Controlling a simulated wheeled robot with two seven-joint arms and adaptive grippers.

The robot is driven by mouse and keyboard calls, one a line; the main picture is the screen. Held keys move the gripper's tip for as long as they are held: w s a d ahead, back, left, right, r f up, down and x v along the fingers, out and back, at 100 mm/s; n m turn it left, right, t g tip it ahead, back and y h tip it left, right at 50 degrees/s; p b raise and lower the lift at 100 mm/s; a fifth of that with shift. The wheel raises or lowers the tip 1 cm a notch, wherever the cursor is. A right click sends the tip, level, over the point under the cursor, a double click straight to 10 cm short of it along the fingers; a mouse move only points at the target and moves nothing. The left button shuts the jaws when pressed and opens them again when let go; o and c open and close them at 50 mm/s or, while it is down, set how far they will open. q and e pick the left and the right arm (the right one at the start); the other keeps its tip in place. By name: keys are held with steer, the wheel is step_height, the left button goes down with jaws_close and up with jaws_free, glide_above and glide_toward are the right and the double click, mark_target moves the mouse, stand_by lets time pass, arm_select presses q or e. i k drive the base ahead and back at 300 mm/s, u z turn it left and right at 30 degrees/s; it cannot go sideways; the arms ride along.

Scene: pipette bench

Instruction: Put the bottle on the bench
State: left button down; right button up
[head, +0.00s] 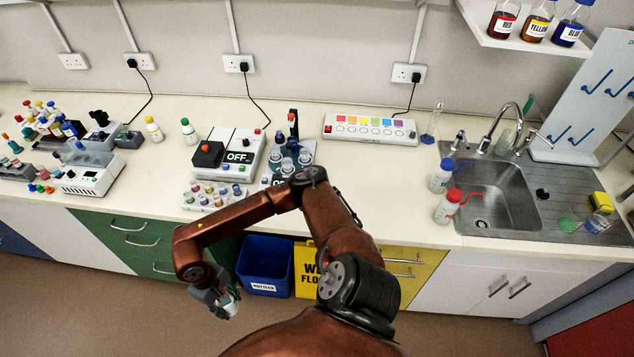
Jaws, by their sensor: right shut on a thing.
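My right gripper (222,301) is shut on a small pale thing, seemingly the bottle (231,306), most of which the fingers hide. They hang low in front of the bench, over the floor and left of the blue bin, below the worktop's front edge. The bench (400,215) is a long cream worktop along the wall. My left gripper is not in view.
A blue bin (263,252) and yellow wet-floor sign (306,278) stand under the bench. The OFF device (238,155) and a vial rack (215,200) stand behind my arm. Red- and blue-capped bottles (447,206) stand beside the sink (500,190). The worktop's middle right is clear.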

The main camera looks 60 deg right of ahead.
mark_target(365, 198)
steer(key=z, duration=1.75)
